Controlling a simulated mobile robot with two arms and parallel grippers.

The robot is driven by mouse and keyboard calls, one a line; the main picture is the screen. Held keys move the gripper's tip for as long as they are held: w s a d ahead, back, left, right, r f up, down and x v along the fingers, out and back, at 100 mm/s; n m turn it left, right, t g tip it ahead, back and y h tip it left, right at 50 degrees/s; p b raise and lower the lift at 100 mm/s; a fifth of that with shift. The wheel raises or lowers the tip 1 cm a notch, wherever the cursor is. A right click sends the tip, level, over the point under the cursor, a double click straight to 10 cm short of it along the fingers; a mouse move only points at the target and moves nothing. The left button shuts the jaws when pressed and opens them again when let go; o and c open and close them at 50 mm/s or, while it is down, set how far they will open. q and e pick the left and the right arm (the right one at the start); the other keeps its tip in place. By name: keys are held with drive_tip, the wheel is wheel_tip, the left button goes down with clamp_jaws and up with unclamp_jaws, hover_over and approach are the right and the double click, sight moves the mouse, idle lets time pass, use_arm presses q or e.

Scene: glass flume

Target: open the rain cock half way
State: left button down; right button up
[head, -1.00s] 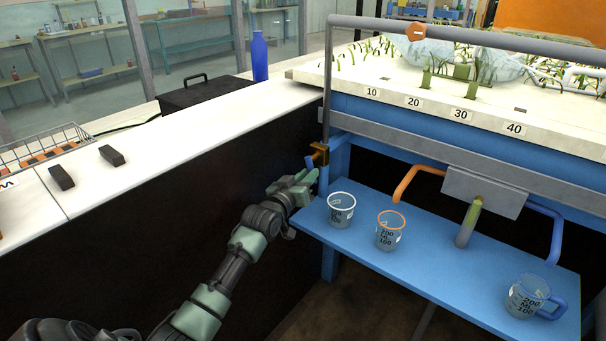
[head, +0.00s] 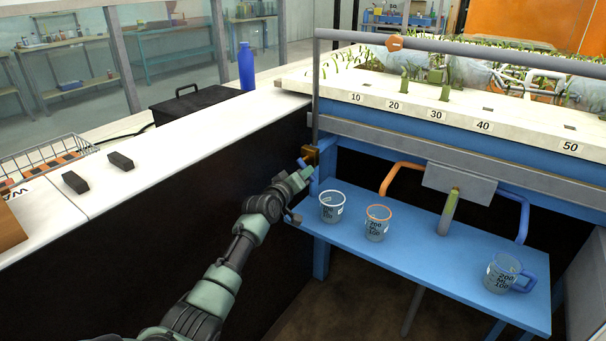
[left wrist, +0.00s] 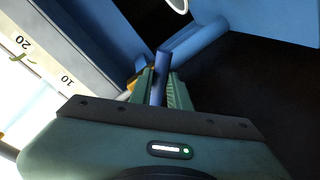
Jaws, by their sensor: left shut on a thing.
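The rain cock (head: 311,154) is a small brass valve at the foot of the grey upright pipe, at the flume's near left corner. Its blue lever (head: 302,163) points out to the left of the brass body. My left gripper (head: 304,173) is at the lever, shut on it. In the left wrist view the blue lever (left wrist: 163,60) lies between the green fingers of the gripper (left wrist: 160,88). A bit of yellow brass shows beside the left finger there; most of the cock's body is hidden. My right gripper is in neither view.
A blue shelf (head: 410,250) below the flume holds a white-rimmed cup (head: 332,207), an orange-rimmed cup (head: 377,224) and a blue-handled jug (head: 503,273). A white counter (head: 150,160) with a dark front stands left of my arm. The grey pipe (head: 316,90) rises above the cock.

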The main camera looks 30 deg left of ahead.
use_arm(q)
drive_tip(key=c, duration=1.3)
unclamp_jaws()
